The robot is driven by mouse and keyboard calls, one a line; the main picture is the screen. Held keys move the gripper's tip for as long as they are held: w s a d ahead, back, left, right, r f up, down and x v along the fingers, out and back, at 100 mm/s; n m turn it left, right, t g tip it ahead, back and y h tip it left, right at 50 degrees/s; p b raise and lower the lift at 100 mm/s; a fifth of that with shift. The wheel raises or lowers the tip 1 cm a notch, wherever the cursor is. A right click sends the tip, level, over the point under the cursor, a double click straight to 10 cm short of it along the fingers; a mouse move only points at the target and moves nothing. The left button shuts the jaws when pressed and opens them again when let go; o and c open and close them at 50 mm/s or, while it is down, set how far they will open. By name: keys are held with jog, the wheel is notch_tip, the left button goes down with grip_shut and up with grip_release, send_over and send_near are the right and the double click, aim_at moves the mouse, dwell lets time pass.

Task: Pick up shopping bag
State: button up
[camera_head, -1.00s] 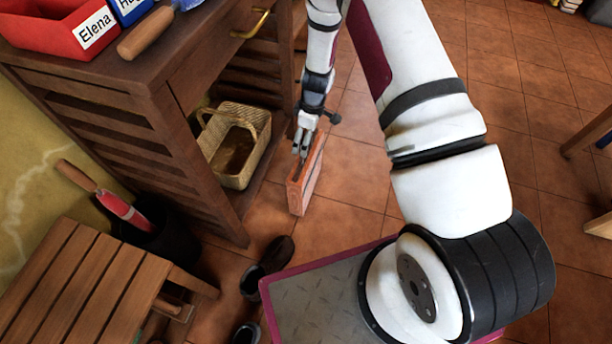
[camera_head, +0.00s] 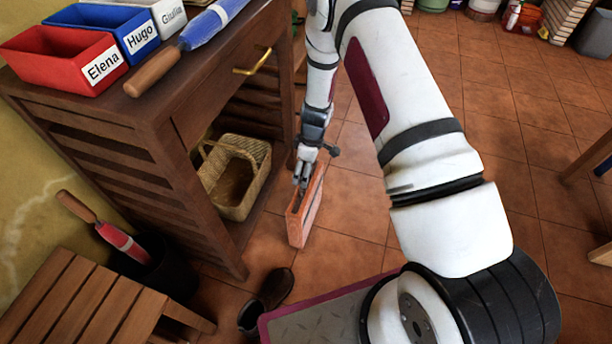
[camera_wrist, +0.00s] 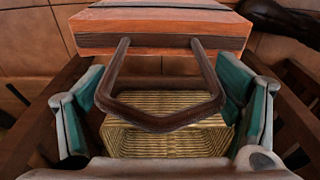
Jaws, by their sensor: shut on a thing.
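The shopping bag (camera_head: 305,215) is a narrow orange, box-like bag with a dark edge, near the floor just right of the wooden cart. In the wrist view the bag (camera_wrist: 165,30) shows across the top, with its dark brown handle loop (camera_wrist: 160,123) reaching between my finger pads. My gripper (camera_head: 301,182) is at the bag's top edge, shut on the bag by its handle. The exact contact of the pads is hard to see. I cannot tell whether the bag's bottom touches the floor.
A wicker basket (camera_head: 256,158) sits on the cart's lower shelf, close left of the bag. The wooden cart (camera_head: 150,140) carries labelled bins and a blue-bladed tool. Dark shoes (camera_head: 270,288) lie below the bag. A wooden stool (camera_head: 75,305) stands lower left.

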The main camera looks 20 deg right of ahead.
notch_tip(320, 180, up, 3)
jog(key=shift+w+r+p, duration=0.1)
jog(key=shift+r+p, duration=0.1)
jog(key=shift+p, duration=0.6)
jog(key=s+r+p, duration=0.1)
jog(key=s+p, duration=0.2)
jog(key=s, duration=1.3)
jog(key=shift+r, duration=0.1)
